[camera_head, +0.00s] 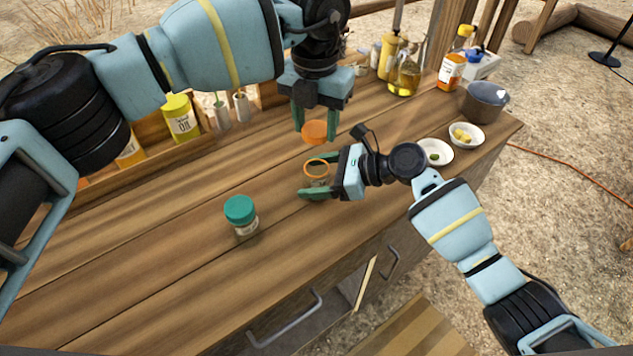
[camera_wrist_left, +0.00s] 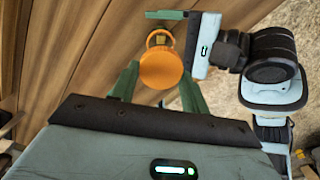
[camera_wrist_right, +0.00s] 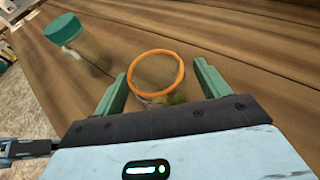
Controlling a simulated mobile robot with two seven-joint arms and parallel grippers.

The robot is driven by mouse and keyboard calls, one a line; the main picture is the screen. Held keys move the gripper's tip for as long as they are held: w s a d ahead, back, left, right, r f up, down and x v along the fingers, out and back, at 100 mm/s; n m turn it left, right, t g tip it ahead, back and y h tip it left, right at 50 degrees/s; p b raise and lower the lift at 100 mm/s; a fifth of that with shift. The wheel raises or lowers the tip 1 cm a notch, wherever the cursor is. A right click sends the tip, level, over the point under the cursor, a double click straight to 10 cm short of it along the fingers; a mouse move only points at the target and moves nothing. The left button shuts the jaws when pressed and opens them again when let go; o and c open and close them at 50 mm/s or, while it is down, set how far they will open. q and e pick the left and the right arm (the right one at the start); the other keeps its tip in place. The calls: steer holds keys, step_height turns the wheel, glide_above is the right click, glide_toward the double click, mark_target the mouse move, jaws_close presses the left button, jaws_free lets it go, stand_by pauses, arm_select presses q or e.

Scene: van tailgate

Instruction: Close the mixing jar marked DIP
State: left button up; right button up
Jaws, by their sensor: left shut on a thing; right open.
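An open glass jar with an orange rim (camera_head: 317,181) stands upright on the wooden counter; no DIP marking is readable. In the right wrist view its orange rim (camera_wrist_right: 157,52) faces up, uncovered. My right gripper (camera_head: 309,176) is open, its green fingers on either side of this jar; contact cannot be told. My left gripper (camera_head: 314,126) points down, shut on an orange lid (camera_head: 314,132), held apart above and slightly behind the jar. The lid also shows in the left wrist view (camera_wrist_left: 161,68). It hides part of the jar there.
A second jar with a teal lid (camera_head: 240,210) stands closed to the left. White bowls (camera_head: 436,152) and a dark pot (camera_head: 484,102) are at the right. Bottles and an oil tin (camera_head: 180,118) line the back. The counter's front left is clear.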

mark_target(315, 144)
steer(key=shift+c, duration=0.4)
steer(key=c, duration=1.4)
arm_select(q)
steer(key=shift+f, duration=2.5)
steer(key=shift+f, duration=0.9)
steer(key=shift+f, duration=0.55)
